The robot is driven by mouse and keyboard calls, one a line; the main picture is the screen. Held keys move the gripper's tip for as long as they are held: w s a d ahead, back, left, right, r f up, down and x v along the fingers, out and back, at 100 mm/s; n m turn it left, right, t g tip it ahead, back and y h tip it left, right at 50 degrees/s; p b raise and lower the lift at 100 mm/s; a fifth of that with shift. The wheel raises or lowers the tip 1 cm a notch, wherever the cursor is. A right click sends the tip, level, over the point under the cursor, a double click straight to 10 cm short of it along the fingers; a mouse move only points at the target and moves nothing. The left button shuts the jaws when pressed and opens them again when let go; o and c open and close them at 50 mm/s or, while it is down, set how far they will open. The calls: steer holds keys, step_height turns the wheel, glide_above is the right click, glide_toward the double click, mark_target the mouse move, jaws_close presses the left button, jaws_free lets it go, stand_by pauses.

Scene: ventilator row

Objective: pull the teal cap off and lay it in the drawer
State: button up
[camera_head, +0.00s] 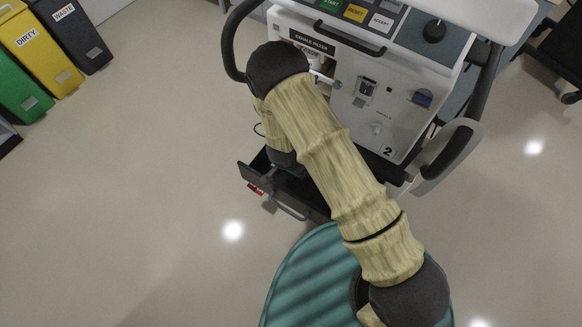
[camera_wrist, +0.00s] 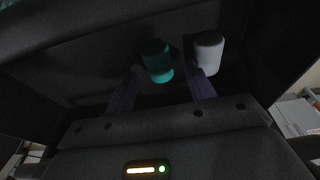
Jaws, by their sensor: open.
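The teal cap (camera_wrist: 157,61) shows in the wrist view, standing or lying against a dark surface, between and just beyond the fingertips of my gripper (camera_wrist: 163,78). The two fingers are spread apart, and I see no firm contact with the cap. The open drawer (camera_head: 302,192) sticks out low at the front of the ventilator in the head view. My wrist reaches down at its left end, and my arm hides the gripper and cap there. The dark surroundings in the wrist view look like the drawer's inside.
A grey cylinder (camera_wrist: 208,53) stands close by the right finger. The ventilator (camera_head: 385,95) rises behind the drawer, with a black side rail at left. Bins (camera_head: 35,50) stand far left. The floor left of the drawer is clear.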

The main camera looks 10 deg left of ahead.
steer(key=shift+r, duration=0.1)
steer(key=p+v, duration=0.6)
steer(key=v, duration=1.1)
steer(key=shift+s+r, duration=0.1)
steer(key=shift+s, duration=0.05)
steer(key=w+p+v, duration=0.1)
steer(key=p+v, duration=0.6)
steer(key=p, duration=0.1)
steer(key=shift+w+d+r+p, duration=0.3)
steer(key=shift+w+r+p, duration=0.05)
steer(key=shift+r, duration=0.2)
